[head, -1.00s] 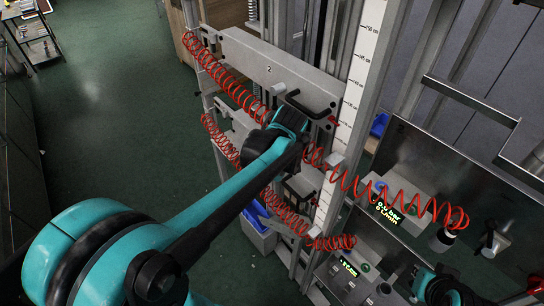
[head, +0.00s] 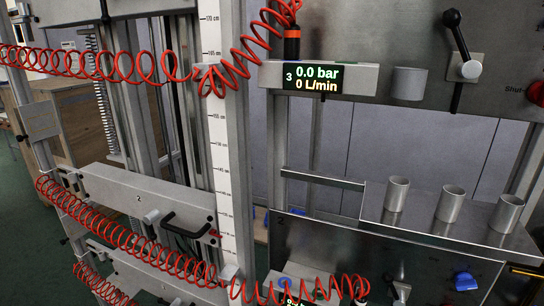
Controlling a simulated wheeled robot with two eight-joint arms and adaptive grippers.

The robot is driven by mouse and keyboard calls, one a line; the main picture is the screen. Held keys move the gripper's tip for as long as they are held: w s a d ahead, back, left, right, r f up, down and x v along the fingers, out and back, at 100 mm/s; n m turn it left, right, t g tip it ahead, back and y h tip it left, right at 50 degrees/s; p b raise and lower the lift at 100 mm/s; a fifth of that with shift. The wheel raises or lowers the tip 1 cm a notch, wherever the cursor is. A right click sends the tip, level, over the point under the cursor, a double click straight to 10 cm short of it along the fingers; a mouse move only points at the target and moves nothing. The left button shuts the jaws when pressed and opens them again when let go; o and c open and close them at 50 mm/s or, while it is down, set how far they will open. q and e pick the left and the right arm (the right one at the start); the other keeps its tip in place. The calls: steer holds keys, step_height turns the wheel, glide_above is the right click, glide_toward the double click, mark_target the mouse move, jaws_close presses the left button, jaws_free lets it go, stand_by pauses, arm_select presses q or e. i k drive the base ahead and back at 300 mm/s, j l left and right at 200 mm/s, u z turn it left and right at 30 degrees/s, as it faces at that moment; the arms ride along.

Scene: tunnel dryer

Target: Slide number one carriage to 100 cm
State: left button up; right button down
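A grey carriage plate marked 2 (head: 120,190) spans the frame at lower left, with a black handle (head: 188,228) at its right end. Below it is another grey carriage (head: 125,268), cut off by the bottom edge; I cannot read a number on it, so I cannot confirm that it is number one. A white centimetre scale (head: 224,150) runs down the upright post. Its marks read 170 at the top and fall downward; the 100 cm mark cannot be made out. Neither gripper is in view.
Red coiled hoses (head: 120,235) hang across the carriages and post. A display marked 3 (head: 312,79) reads 0.0 bar, 0 L/min. Three metal cups (head: 450,204) stand on a shelf at right. A black lever (head: 455,40) and red button (head: 537,93) are at upper right.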

mark_target(161, 284)
steer(key=l+u, duration=0.2)
steer(key=u, duration=0.15)
steer(key=k+l+u, duration=0.15)
steer(key=u, duration=0.2)
steer(key=k+l+u, duration=0.15)
steer(key=u, duration=0.2)
